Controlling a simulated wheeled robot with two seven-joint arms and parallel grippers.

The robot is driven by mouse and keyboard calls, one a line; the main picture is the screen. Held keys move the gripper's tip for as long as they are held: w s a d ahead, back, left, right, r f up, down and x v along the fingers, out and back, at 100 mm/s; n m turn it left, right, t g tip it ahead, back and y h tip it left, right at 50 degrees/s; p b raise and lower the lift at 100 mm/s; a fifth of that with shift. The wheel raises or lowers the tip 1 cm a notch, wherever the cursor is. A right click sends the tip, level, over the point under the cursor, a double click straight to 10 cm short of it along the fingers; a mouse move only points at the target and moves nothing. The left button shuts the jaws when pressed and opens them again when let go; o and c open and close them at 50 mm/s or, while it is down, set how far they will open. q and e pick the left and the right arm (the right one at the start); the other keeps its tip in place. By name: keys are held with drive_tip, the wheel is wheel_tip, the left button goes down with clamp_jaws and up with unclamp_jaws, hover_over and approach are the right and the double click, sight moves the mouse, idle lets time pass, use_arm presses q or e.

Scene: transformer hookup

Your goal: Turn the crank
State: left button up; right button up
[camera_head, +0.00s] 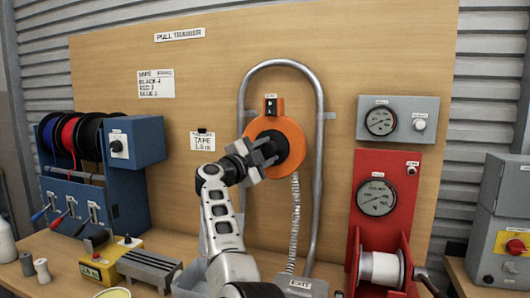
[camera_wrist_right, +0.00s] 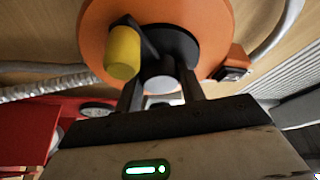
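An orange disc (camera_head: 291,130) with a dark hub is mounted on the board inside a bent grey tube. In the right wrist view the disc (camera_wrist_right: 98,22) carries a black crank arm (camera_wrist_right: 149,42) with a yellow knob (camera_wrist_right: 122,52). My right gripper (camera_head: 268,158) is in front of the disc and hides part of its hub and crank. In the right wrist view its fingers (camera_wrist_right: 161,88) are apart, with a pale round end between them; whether they touch it is unclear. The yellow knob is beside the fingers, not between them. My left gripper is not in view.
The bent grey tube (camera_head: 316,190) frames the disc, and a ribbed hose (camera_head: 295,215) hangs below it. A red winch with a white spool (camera_head: 381,269) stands right. A blue reel rack (camera_head: 135,185) and a yellow box (camera_head: 98,262) are left.

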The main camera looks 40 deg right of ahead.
drive_tip(key=o, duration=0.4)
drive_tip(key=shift+f, duration=0.1)
drive_tip(key=shift+c, duration=0.2)
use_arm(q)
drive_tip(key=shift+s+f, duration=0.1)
use_arm(e)
drive_tip(key=shift+a, duration=0.2)
use_arm(q)
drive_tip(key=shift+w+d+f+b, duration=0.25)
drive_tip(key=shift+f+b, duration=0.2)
drive_tip(key=shift+b, duration=1.15)
use_arm(e)
drive_tip(key=v, duration=1.5)
drive_tip(key=shift+a, duration=0.3)
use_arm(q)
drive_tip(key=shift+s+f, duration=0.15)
use_arm(e)
drive_tip(key=shift+s+d+f, duration=0.1)
